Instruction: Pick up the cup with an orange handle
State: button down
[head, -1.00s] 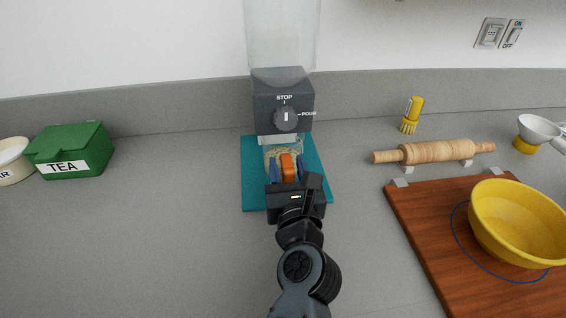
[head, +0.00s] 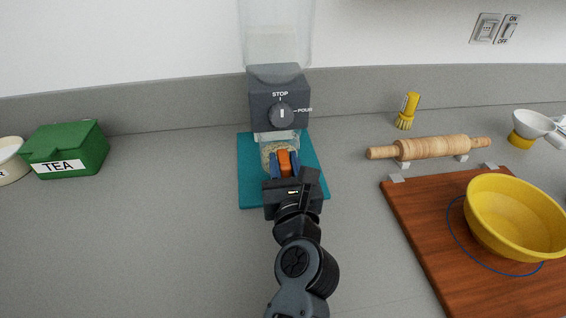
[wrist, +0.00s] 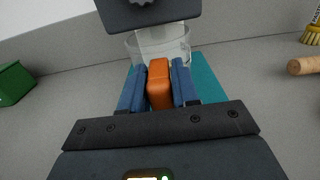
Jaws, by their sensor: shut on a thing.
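The cup (head: 271,147) is clear, with grainy tan contents, and stands under the dispenser's spout on a teal mat (head: 252,187). Its orange handle (head: 284,162) faces me. My gripper (head: 284,165) is shut on the handle, with one blue finger on each side. In the wrist view the orange handle (wrist: 158,85) sits between the blue fingers, and the clear cup (wrist: 134,46) shows behind them. The cup's lower part is hidden by my gripper. I cannot tell whether the cup touches the mat.
The dark dispenser (head: 279,98) with a STOP/POUR knob stands right above the cup. A green TEA box (head: 66,148) is at left. A rolling pin (head: 430,148), a wooden board (head: 420,205) and a yellow bowl (head: 515,215) are at right.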

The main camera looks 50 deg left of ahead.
jog(key=shift+s+d+r, duration=0.1)
jog(key=shift+r, duration=0.55)
jog(key=p+v, duration=0.2)
jog(key=v, duration=1.5)
jog(key=shift+s+d+p, duration=0.2)
jog(key=shift+d+p, duration=0.15)
jog(key=shift+p, duration=0.05)
jog(key=c, duration=1.4)
grip_release()
grip_shut()
